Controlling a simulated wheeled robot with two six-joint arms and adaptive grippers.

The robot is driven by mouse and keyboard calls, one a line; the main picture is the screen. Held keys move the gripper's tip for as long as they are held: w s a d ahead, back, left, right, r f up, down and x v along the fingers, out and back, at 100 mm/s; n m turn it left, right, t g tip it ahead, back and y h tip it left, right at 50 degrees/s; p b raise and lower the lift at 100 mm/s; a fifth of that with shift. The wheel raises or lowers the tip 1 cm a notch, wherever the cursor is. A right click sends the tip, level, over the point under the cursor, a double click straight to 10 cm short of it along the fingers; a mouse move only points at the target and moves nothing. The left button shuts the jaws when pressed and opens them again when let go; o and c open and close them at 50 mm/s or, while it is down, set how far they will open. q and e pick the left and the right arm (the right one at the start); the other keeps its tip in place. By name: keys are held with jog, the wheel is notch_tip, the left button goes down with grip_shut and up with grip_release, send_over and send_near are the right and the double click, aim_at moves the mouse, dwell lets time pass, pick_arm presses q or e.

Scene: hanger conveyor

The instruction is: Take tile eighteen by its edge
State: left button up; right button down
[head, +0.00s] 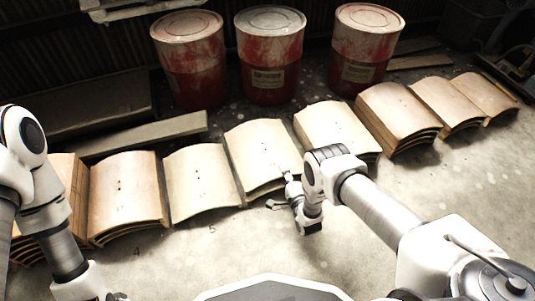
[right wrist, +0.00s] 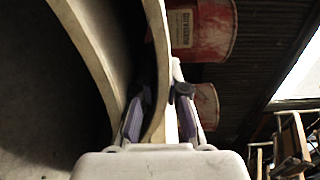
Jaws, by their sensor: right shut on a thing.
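Curved pale tan tiles lie in a row of stacks across the head view. My right gripper (head: 284,192) is at the near edge of the middle stack (head: 262,148). In the right wrist view my right gripper (right wrist: 160,112) is shut on the edge of one curved tile (right wrist: 161,65), with a finger on each side. Another curved tile (right wrist: 92,45) shows to its left, with a dark gap between. I cannot read any number on the held tile, so I cannot tell from marks that it is tile eighteen. My left gripper is out of view; only its arm shows.
More tile stacks stand on both sides, including a left one (head: 127,190) and a right one (head: 397,112). Red drums (head: 270,85) stand behind the row. A plank (head: 140,135) lies at the back left. The concrete floor in front is mostly clear.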

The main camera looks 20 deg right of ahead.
jog(key=shift+a, duration=0.1)
jog(key=shift+w+r, duration=0.1)
jog(key=shift+r, duration=0.05)
jog(key=shift+r+p, duration=2.3)
jog(key=shift+r, duration=0.15)
